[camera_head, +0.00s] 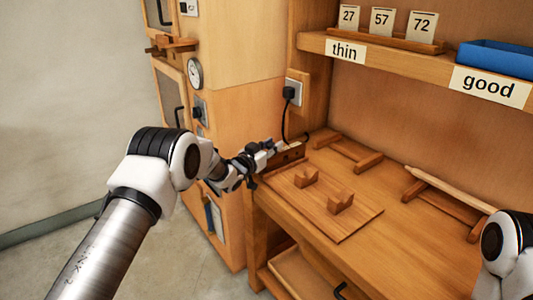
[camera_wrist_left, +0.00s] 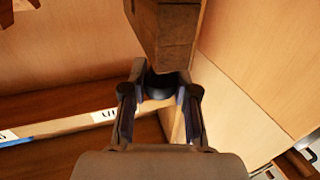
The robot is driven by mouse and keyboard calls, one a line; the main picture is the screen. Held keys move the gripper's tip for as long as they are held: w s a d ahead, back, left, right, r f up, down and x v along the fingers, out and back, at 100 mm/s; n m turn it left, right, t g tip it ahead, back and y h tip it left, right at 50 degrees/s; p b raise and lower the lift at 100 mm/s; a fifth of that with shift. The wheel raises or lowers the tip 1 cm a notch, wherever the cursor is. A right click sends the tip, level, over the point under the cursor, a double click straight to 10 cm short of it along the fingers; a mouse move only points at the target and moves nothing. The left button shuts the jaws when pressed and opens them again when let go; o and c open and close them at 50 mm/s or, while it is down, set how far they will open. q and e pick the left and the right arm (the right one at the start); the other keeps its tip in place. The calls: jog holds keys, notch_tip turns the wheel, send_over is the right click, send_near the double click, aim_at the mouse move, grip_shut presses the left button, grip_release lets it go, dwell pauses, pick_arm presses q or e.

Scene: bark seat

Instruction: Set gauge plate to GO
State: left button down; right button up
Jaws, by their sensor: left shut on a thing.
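My left gripper (camera_head: 268,148) is at the left end of the workbench, beside a low wooden block with dark holes (camera_head: 289,156). In the left wrist view, its fingers (camera_wrist_left: 160,92) are on either side of a dark rounded knob (camera_wrist_left: 163,88), and the gripper is shut on it. A wooden block (camera_wrist_left: 166,35) stands just beyond the fingertips. I cannot make out a plate marked GO in either view. My right gripper is out of view.
A flat board (camera_head: 318,217) with two notched wooden blocks lies on the bench. Wooden racks (camera_head: 350,151) stand behind it, one bearing a pale rod (camera_head: 450,187). A shelf (camera_head: 395,60) above holds number cards and a blue tray (camera_head: 497,57). A plugged black cable (camera_head: 286,115) hangs near my left gripper.

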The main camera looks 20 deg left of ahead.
pick_arm(q)
jog(key=shift+r, duration=0.15)
jog(key=c, duration=1.2)
grip_release()
jog(key=o, duration=0.3)
jog(key=shift+w+d, duration=0.1)
jog(key=shift+d, duration=0.05)
jog(key=shift+o, duration=0.2)
jog(key=v, duration=1.2)
